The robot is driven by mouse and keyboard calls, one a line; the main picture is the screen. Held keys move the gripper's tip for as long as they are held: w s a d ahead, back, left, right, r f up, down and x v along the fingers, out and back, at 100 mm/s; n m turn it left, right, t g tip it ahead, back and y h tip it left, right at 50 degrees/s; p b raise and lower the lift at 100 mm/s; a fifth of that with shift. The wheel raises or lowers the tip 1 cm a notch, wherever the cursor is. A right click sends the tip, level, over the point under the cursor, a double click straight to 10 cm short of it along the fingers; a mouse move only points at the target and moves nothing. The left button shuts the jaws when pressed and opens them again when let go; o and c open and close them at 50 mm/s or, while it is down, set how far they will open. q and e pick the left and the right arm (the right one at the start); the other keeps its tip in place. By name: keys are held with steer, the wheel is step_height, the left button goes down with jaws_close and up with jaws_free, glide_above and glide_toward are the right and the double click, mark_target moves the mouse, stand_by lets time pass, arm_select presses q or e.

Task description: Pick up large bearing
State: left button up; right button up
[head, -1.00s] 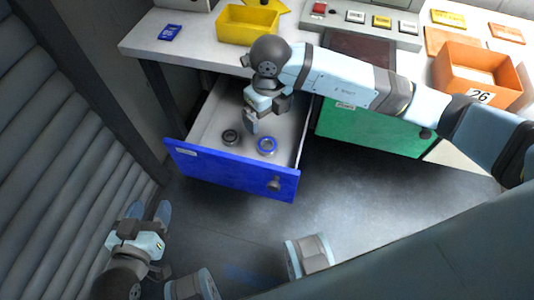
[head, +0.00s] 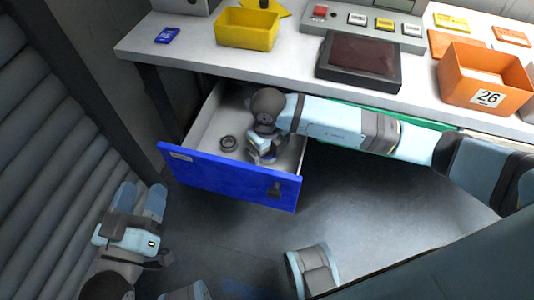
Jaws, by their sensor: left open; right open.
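A blue drawer (head: 215,178) stands open below the workbench. Inside it, a dark ring-shaped bearing (head: 228,143) lies on the light floor on the left. My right gripper (head: 266,157) is down in the drawer, to the right of the dark bearing and apart from it. It is open, at the place of a blue-rimmed bearing, which it almost fully hides; contact cannot be made out. My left gripper (head: 141,202) is open and empty, low at the left, outside the drawer and apart from both bearings.
The white workbench (head: 275,66) above holds a yellow bin (head: 247,29), a blue card (head: 167,35), a dark scanning plate (head: 358,60), a button panel (head: 385,35) and an orange bin (head: 487,78) marked 26. A shutter wall (head: 45,165) bounds the left. The floor before the drawer is clear.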

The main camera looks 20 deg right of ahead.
steer(key=shift+f, duration=0.35)
steer(key=c, duration=1.1)
steer(key=shift+r, duration=0.2)
